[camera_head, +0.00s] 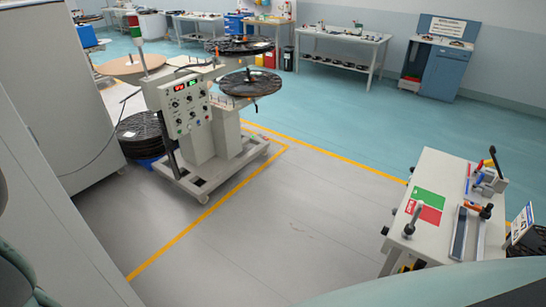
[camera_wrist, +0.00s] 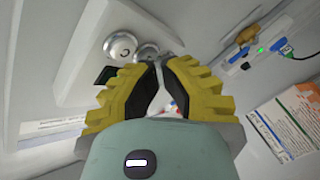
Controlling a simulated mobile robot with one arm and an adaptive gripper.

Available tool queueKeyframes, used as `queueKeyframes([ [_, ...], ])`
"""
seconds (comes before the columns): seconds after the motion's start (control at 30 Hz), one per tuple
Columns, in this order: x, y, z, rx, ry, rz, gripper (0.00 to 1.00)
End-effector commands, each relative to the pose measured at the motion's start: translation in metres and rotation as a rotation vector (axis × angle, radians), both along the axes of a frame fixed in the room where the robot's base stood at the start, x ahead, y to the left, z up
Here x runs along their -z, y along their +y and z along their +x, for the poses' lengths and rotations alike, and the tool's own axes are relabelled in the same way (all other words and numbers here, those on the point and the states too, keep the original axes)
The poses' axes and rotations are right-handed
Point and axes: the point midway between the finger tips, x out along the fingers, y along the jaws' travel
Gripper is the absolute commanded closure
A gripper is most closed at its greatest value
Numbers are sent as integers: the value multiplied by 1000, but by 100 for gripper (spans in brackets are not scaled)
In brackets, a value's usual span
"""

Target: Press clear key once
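The rewind station's off-white control panel (camera_head: 186,107) faces me at left centre in the head view, with lit red and green displays (camera_head: 186,84) and several small dark knobs or keys. The clear key is too small to pick out there. My gripper (camera_wrist: 159,64) shows only in the wrist view, with yellow fingers and black pads. Its tips come together with nothing seen between them. Beyond and left of the tips is a round silver fitting (camera_wrist: 120,46), with a second one partly behind the fingers. No display or labelled key shows in the wrist view.
Reels (camera_head: 250,84) stick out from the station's right side. A yellow floor line (camera_head: 205,218) runs around its base. Grey floor (camera_head: 260,235) is clear between it and a white bench (camera_head: 431,185) at right. A tall grey cabinet (camera_head: 60,90) stands left.

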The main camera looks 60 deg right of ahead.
Motion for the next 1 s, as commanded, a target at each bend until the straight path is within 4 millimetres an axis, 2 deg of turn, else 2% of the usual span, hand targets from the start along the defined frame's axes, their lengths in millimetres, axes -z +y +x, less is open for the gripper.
queueKeyframes([
  [0.3, 0, 0, 1, -1, 0, 0, 100],
  [0.33, 0, 0, 1, -1, 0, 0, 94],
  [0.4, 0, 0, 1, -1, 0, 0, 100],
  [1.0, 0, 0, 1, 0, 1, -1, 100],
])
